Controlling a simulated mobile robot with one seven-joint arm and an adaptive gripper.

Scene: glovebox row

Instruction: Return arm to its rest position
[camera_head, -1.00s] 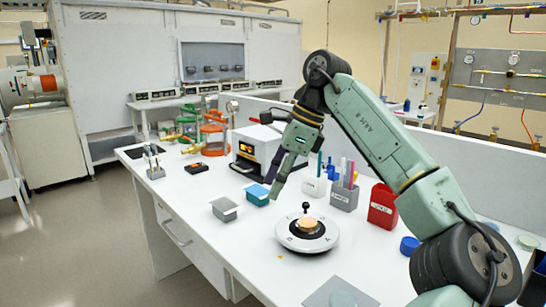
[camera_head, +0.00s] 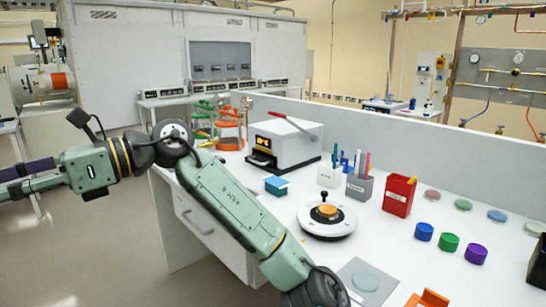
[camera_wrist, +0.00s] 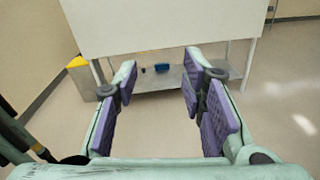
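My arm (camera_head: 232,200) is pale green with dark joints and reaches leftward across the front of the white bench in the head view. Its forearm lies level, off the bench's left side and over the floor. My gripper (camera_wrist: 160,78) shows in the wrist view with its purple-padded fingers spread apart and nothing between them. In the head view only the rear of its fingers shows at the left edge; the tips are cut off. The gripper touches nothing that I can see.
The white bench (camera_head: 280,215) holds a round white device (camera_head: 327,230), a boxy instrument (camera_head: 285,140), a red bin (camera_head: 399,195) and several coloured caps. The wrist view shows open floor, a white panel (camera_wrist: 165,25) above a low shelf (camera_wrist: 165,78), and a yellow-topped bin (camera_wrist: 80,75).

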